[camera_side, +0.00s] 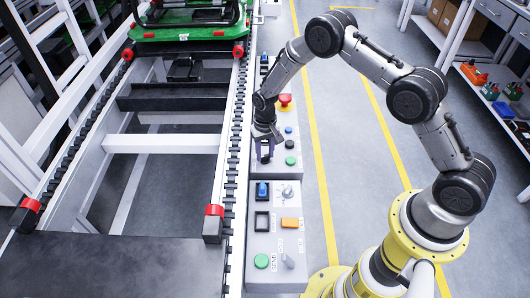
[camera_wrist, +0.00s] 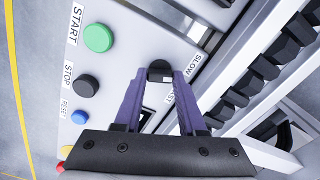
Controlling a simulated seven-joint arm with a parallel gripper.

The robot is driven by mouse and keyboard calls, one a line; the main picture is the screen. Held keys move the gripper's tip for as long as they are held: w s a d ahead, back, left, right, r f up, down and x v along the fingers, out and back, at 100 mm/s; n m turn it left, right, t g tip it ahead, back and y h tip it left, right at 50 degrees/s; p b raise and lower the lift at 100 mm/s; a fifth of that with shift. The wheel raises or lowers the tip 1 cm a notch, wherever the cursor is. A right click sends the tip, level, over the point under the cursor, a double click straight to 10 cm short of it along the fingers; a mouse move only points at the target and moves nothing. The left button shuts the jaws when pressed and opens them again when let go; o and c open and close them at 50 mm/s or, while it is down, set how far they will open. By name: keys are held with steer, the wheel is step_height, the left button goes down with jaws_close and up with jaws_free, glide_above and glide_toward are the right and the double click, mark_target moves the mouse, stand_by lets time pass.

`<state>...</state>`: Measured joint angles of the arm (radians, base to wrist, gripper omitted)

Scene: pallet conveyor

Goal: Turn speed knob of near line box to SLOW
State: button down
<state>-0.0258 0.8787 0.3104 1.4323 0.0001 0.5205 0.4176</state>
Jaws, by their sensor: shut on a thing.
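The line box (camera_side: 278,118) that my gripper is at is a grey panel beside the conveyor rail. Its speed knob (camera_wrist: 160,68) is small and black, with a SLOW label (camera_wrist: 194,65) and a FAST label (camera_wrist: 169,97) near it in the wrist view. My gripper (camera_wrist: 160,76) has its purple fingers shut on the knob, one on each side. In the side view my gripper (camera_side: 266,155) points down at the box and hides the knob. I cannot tell which label the knob points to.
The same box has a green START button (camera_wrist: 98,38), a black STOP button (camera_wrist: 86,86), a blue RESET button (camera_wrist: 79,117) and a red emergency stop (camera_side: 285,100). A second box (camera_side: 275,240) stands closer to the side camera. A green pallet (camera_side: 190,30) rests on the conveyor.

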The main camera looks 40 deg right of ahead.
mark_target(265, 155)
steer(key=shift+n, duration=0.4)
steer(key=shift+c, duration=2.4)
jaws_free()
steer(key=shift+r, duration=0.15)
step_height(265, 155, up, 14)
steer(key=shift+f, duration=0.2)
